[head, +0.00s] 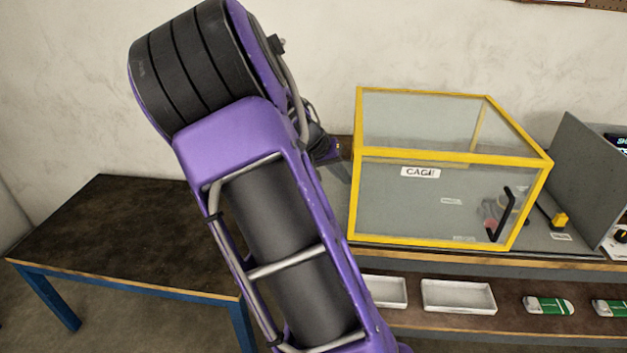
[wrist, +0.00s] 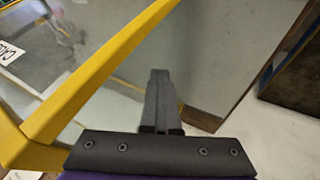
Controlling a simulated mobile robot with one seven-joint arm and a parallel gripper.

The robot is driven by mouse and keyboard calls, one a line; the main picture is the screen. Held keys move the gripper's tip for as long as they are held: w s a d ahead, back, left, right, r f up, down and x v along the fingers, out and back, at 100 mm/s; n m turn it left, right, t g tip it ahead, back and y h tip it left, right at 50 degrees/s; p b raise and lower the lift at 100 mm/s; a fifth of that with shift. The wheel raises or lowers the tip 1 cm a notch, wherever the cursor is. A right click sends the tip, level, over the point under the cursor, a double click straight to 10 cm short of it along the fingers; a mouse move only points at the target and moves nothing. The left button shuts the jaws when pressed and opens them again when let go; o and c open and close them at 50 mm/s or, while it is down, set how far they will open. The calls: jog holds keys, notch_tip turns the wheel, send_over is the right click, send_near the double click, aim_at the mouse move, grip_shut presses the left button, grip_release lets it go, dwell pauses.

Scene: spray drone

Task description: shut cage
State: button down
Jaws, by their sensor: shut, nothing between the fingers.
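The cage (head: 430,243) stands on a bench at the right in the head view. It has a yellow frame, clear panels, a CAGE label and a black handle (head: 500,215) low at its front right. The front panel seems to lie in line with the frame; I cannot tell if a gap remains. In the wrist view a yellow frame bar (wrist: 100,72) crosses the upper left. My gripper (wrist: 160,75) is shut and empty beside that bar; contact is unclear.
A dark table (head: 110,230) with blue legs stands at the left, its visible top bare. A grey panel (head: 580,180) stands right of the cage. White trays (head: 458,297) and green-and-white items (head: 548,306) lie on the lower shelf. A small reddish thing shows behind the clear panel.

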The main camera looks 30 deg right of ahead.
aim_at(457, 183)
jog(key=shift+s+d+r+b, duration=0.1)
jog(key=shift+s+d+b, duration=0.45)
jog(key=shift+s+d, duration=2.55)
jog(key=shift+s+d+f+b, duration=0.1)
jog(key=shift+s+d+b, duration=0.45)
jog(key=shift+s+d, duration=2.5)
jog(key=shift+s+d+r+b, duration=0.1)
jog(key=shift+s+d+b, duration=0.85)
jog(key=shift+d, duration=3.9)
jog(key=shift+s+d+p, duration=0.1)
jog(key=shift+s+p, duration=0.3)
